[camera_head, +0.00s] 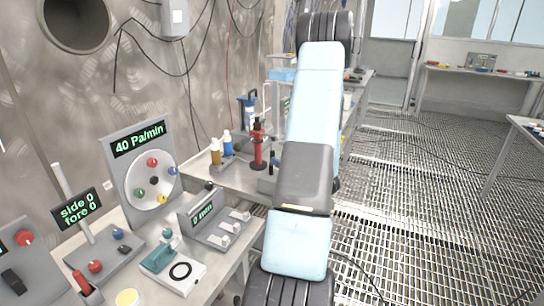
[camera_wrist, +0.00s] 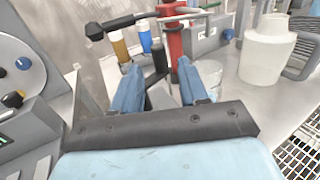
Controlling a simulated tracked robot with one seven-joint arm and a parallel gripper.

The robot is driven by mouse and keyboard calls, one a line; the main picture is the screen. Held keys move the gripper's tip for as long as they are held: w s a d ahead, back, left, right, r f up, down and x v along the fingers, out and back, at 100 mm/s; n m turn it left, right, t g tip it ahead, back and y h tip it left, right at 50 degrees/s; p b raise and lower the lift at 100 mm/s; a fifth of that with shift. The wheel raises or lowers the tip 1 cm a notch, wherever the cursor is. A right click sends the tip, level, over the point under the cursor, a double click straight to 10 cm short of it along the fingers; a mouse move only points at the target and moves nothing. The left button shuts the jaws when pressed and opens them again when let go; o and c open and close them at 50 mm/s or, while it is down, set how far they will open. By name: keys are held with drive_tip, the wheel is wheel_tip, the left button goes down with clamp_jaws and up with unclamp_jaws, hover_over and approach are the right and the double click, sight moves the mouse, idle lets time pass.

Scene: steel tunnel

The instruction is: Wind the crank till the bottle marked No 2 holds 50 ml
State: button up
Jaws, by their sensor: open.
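My gripper (camera_wrist: 158,68) is open, its two blue fingers apart with nothing held between them. Just beyond the fingertips stands a dark upright cylinder (camera_wrist: 158,55); I cannot tell whether it touches them. A red post (camera_wrist: 174,42) stands behind the right finger and also shows in the head view (camera_head: 258,150). A dark bar with a black end (camera_wrist: 95,31), perhaps the crank, crosses above. An amber bottle (camera_wrist: 119,46) and a blue bottle (camera_wrist: 144,36) stand left of the post; both show in the head view, amber (camera_head: 215,153) and blue (camera_head: 227,144). No "No 2" mark is readable. My arm hides the gripper in the head view.
A white jug (camera_wrist: 267,52) stands right of the fingers, and a grey box (camera_wrist: 207,35) behind. A dial panel reading 40 Pa/min (camera_head: 140,175) and a switch box reading 0 min (camera_head: 205,215) stand on the near bench. The grated floor at right is open.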

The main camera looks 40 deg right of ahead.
sight(274, 155)
drive_tip(key=shift+w+d, duration=0.2)
drive_tip(key=shift+w, duration=2.75)
drive_tip(key=shift+c, duration=0.3)
clamp_jaws()
